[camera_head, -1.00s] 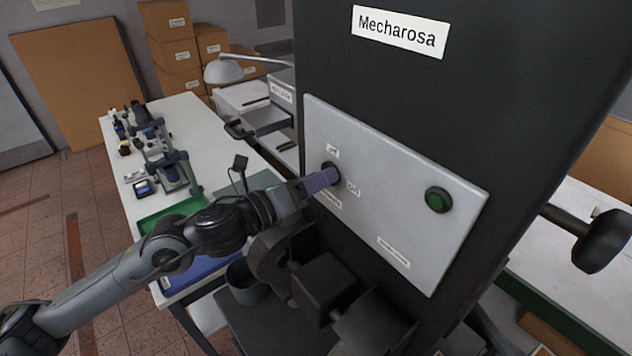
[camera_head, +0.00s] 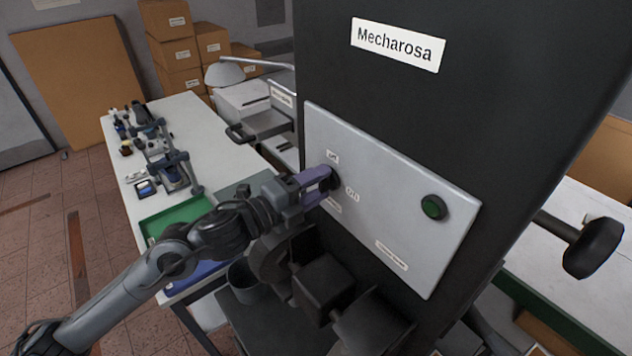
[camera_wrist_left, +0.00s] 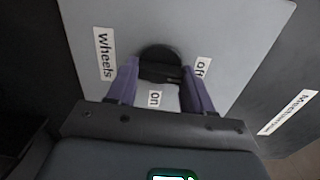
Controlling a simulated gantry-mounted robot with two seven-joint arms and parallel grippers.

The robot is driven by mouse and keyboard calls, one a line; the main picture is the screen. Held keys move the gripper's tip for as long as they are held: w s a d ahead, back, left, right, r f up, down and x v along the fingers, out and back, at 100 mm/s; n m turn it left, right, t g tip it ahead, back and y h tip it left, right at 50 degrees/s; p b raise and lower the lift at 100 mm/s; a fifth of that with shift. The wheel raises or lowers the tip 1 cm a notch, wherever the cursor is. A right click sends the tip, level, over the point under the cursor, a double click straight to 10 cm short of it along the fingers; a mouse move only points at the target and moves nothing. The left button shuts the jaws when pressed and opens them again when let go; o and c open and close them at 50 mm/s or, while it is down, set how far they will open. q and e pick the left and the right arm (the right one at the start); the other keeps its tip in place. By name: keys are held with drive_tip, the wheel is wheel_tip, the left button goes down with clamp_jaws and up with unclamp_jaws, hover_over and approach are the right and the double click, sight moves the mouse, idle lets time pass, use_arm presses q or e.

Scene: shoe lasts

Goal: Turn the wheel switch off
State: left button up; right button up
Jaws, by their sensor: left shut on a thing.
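The wheel switch (camera_head: 334,177) is a round black knob at the left of the light grey panel (camera_head: 385,190) on the dark machine. In the left wrist view the knob (camera_wrist_left: 160,58) sits between my fingers, with labels "wheels", "on" and "off" around it. My left gripper (camera_head: 324,184) has purple fingers that are shut on the knob, one on each side. The gripper (camera_wrist_left: 158,75) hides part of the knob, so its pointing direction is hard to read. My right gripper is not in view.
Dark machine parts (camera_head: 325,280) stand out below the panel, close under my left arm. A white table (camera_head: 190,125) with tools and a green tray (camera_head: 170,220) is at the left. A black knob on a bar (camera_head: 592,247) juts out at the right.

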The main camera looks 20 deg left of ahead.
use_arm(q)
drive_tip(key=shift+n, duration=0.3)
idle(0.4)
drive_tip(key=o, duration=1)
drive_tip(key=shift+o, duration=0.2)
drive_tip(key=b+v, duration=0.4)
drive_tip(key=v, duration=0.6)
drive_tip(key=shift+s+a, duration=0.2)
drive_tip(key=shift+s, duration=0.15)
drive_tip(key=shift+f, duration=0.1)
